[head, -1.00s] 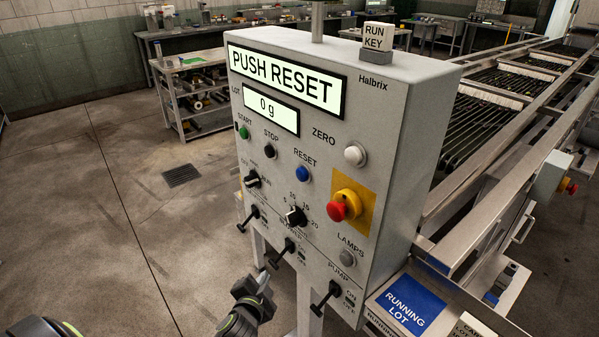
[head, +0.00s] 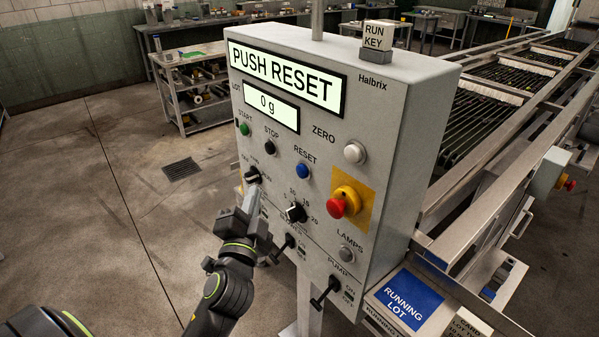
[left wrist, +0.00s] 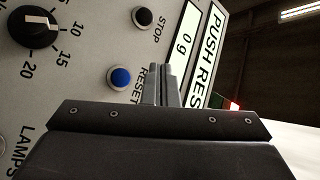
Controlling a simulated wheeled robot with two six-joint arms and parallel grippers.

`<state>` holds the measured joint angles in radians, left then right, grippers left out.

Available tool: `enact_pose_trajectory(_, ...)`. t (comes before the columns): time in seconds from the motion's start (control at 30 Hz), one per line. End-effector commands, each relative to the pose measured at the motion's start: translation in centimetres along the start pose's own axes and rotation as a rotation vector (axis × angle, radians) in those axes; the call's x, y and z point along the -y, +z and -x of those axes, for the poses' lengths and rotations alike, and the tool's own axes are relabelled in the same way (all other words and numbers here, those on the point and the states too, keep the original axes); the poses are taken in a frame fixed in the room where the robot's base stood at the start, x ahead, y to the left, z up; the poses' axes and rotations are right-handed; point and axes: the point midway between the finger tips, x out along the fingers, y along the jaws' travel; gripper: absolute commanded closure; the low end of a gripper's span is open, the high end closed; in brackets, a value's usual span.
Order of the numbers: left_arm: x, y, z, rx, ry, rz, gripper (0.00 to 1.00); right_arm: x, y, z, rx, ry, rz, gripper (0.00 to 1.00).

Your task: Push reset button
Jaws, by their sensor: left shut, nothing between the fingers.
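The blue reset button (head: 303,171) sits under the RESET label on the grey control panel (head: 385,135). It also shows in the left wrist view (left wrist: 121,77), just left of my fingertips. My left gripper (head: 257,198) is shut and empty in front of the panel, lower left of the reset button in the head view. Its fingers (left wrist: 162,82) appear apart from the button. The display reads PUSH RESET (head: 286,76), and the lower one reads 0 g (head: 270,106). My right gripper is not in view.
Near the button are the black stop button (head: 270,147), a black rotary knob (head: 296,212), the red emergency stop (head: 338,207) and the white zero button (head: 355,153). Black toggle levers line the panel's lower part. The roller machine (head: 480,130) stands at right; open floor lies left.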

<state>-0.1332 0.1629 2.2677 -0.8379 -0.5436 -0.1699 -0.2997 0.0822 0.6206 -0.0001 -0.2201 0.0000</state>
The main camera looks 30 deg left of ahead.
Motion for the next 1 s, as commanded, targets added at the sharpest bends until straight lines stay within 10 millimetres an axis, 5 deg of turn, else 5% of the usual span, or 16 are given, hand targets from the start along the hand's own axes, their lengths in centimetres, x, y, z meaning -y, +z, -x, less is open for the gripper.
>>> enact_pose_trajectory(0.6,-3.8,-3.6,-5.0,-0.001,0.001,0.003,1.00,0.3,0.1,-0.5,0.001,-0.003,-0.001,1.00)
enact_pose_trajectory(1.0,-4.5,-4.5,-6.1,0.000,0.001,0.001,1.00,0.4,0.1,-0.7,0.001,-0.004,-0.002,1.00)
